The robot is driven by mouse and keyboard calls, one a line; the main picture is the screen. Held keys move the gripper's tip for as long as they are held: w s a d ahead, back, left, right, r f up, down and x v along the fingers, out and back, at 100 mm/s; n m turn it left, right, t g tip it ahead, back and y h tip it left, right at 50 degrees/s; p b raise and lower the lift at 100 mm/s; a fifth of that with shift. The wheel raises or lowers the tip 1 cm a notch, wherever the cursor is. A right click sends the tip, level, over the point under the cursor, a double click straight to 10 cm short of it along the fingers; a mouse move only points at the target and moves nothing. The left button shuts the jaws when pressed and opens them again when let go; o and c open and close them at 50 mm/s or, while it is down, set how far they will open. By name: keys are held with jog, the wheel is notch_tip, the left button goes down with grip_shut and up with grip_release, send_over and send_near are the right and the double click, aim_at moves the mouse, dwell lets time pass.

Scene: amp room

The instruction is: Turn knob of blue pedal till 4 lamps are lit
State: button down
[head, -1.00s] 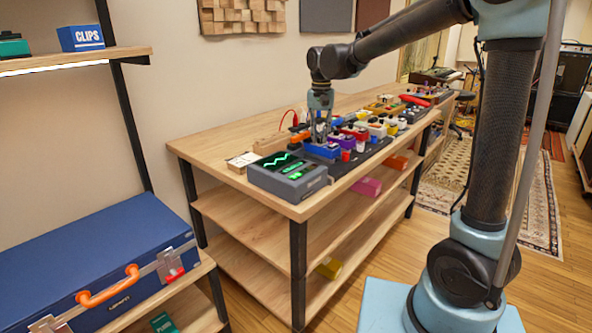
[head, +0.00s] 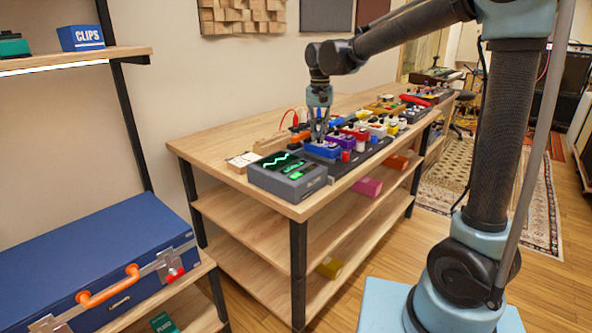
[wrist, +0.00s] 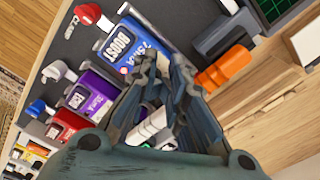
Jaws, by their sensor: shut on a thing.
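The blue pedal (head: 322,150) sits at the near end of the dark pedalboard on the bench. In the wrist view the blue pedal (wrist: 119,46) shows its BOOST label, and my fingers cover its right end. My gripper (head: 318,138) points down onto this pedal; in the wrist view my gripper (wrist: 160,62) has its fingertips close together over that end. It is shut on the pedal's knob, which the fingers hide. Lamps on the pedal cannot be made out, so I cannot tell how many are lit.
A grey box (head: 265,179) with a green wave display and green lights stands left of the blue pedal. A purple pedal (wrist: 92,95) and a red pedal (wrist: 69,124) sit close beside it. An orange plug (wrist: 224,70) lies near my fingertips.

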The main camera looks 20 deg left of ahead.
jog(key=shift+r, duration=2.45)
send_over(318, 145)
jog(key=d, duration=0.1)
jog(key=shift+s+f, duration=0.1)
jog(key=shift+f, duration=2.4)
jog(key=shift+s+d+f, duration=0.2)
jog(key=shift+s+f, duration=0.1)
jog(key=shift+f, duration=0.15)
